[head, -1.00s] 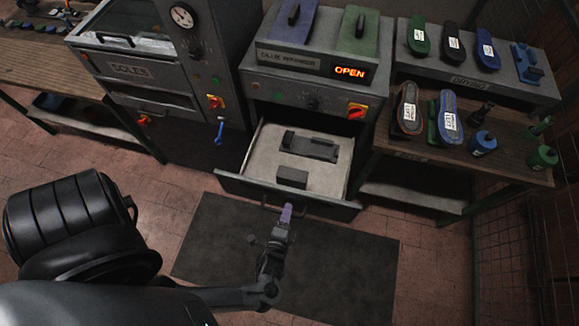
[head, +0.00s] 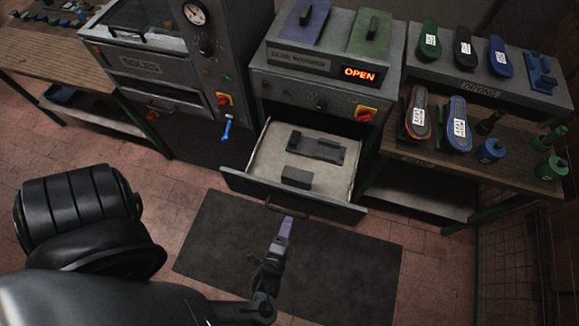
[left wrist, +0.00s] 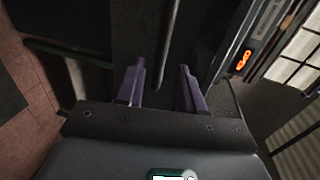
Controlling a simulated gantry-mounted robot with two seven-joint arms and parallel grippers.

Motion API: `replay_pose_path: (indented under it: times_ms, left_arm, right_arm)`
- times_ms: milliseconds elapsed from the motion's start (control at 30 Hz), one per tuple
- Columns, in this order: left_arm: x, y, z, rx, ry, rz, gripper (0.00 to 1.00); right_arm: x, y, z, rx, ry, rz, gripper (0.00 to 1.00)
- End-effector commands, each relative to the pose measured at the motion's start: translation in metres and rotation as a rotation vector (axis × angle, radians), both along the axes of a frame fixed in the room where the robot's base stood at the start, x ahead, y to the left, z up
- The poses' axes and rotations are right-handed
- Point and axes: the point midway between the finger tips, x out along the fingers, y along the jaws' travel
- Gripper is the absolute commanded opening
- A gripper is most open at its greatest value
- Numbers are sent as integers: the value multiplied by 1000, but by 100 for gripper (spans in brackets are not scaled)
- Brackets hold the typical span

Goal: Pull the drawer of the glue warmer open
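The glue warmer (head: 315,90) stands at the back centre, with a lit red "OPEN" display (head: 359,75). Its drawer (head: 263,160) is pulled well out, with its pale inside in view. A dark holder (head: 316,149) and a small dark block (head: 296,177) lie inside. The bar handle (head: 287,212) is on the drawer's front. My left gripper (head: 287,225) is just in front of the handle. In the left wrist view my left gripper (left wrist: 160,85) has its purple fingers apart, with nothing clearly held between them. My right gripper is not in view.
A soles oven (head: 150,75) stands left of the warmer. A bench (head: 425,158) with insoles and bottles is to the right. A dark mat (head: 225,255) lies on the clear floor in front of the drawer.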

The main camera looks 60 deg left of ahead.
Motion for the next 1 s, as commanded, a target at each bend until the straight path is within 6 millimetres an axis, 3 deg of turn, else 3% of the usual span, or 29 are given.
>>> replay_pose_path:
  times_ms: [233, 767, 1000]
  left_arm:
    - [-16, -12, 4, 0, 0, -1, 37]
    - [-16, -13, 4, -13, 1, 2, 37]
    - [0, -10, -7, -262, 34, 37, 37]
  right_arm:
    - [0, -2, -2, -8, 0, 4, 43]
    - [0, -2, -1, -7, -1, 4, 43]
    - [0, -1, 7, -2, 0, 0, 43]
